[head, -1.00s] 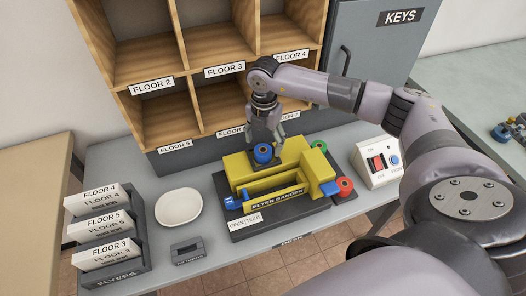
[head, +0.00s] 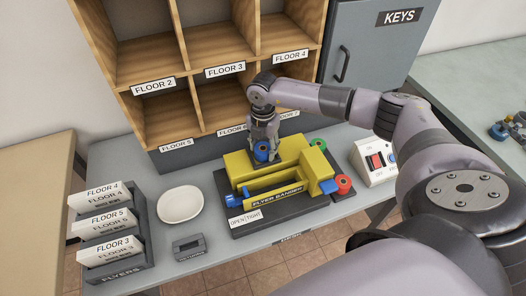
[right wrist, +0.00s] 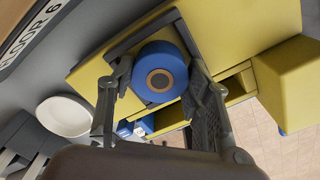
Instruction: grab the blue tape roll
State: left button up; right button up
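The blue tape roll (head: 262,152) sits on a dark plate on top of the yellow flyer bander (head: 313,165). In the right wrist view the blue roll (right wrist: 160,72) lies between the two fingers of my right gripper (right wrist: 155,85), with gaps visible beside it. My right gripper (head: 265,140) points down over the roll in the head view, its fingers open around it and partly hiding it. I cannot tell whether a finger touches it. My left gripper is not in view.
A red roll (head: 343,184) and a green roll (head: 318,144) stand at the bander's right. A white dish (head: 180,204) and flyer rack (head: 118,270) are to the left. The wooden shelf (head: 150,80) rises close behind; a switch box (head: 374,162) stands right.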

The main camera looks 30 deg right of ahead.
jog(key=c, duration=0.6)
jog(key=shift+r, duration=0.1)
